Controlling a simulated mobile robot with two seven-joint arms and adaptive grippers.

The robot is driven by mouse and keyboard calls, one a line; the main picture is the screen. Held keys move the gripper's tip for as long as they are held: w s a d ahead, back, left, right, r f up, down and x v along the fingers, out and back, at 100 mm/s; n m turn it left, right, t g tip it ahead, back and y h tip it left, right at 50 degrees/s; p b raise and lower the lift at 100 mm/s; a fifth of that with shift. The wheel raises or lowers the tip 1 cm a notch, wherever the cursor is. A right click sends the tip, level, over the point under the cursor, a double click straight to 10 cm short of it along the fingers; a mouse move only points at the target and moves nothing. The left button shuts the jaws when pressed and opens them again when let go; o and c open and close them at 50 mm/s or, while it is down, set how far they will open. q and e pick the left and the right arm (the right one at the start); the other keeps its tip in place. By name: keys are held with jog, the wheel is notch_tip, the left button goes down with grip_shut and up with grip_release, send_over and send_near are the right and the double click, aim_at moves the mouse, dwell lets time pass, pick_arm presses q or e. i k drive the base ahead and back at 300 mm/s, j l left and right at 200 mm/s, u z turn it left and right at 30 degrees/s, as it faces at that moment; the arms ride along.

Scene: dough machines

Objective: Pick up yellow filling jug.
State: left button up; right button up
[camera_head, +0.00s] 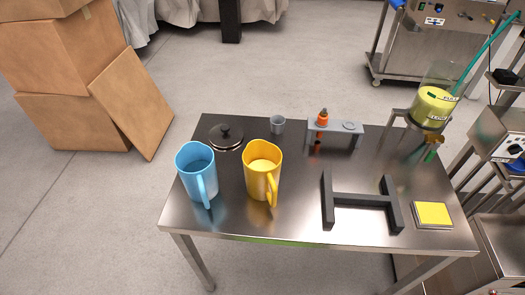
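The yellow filling jug (257,183) stands upright on the steel table (290,218), left of its middle. Its handle points toward the front of the table. A pale yellow filling shows inside its open top. A blue jug (188,182) stands upright just to its left, with a gap between them. Neither of my grippers is in the head view, and nothing is touching the yellow jug.
A dark lid (226,138) and a grey cup (278,125) are behind the jugs. A grey rack (345,128) holds an orange-capped bottle (322,118). A black H-shaped stand (362,200) and a yellow pad (433,213) lie to the right. A clear container (434,104) stands back right.

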aim_at(261, 160)
jog(key=i+l+u, duration=0.2)
jog(key=i+l, duration=0.2)
jog(key=i+z, duration=0.1)
jog(key=z, duration=1.45)
jog(key=u, duration=1.05)
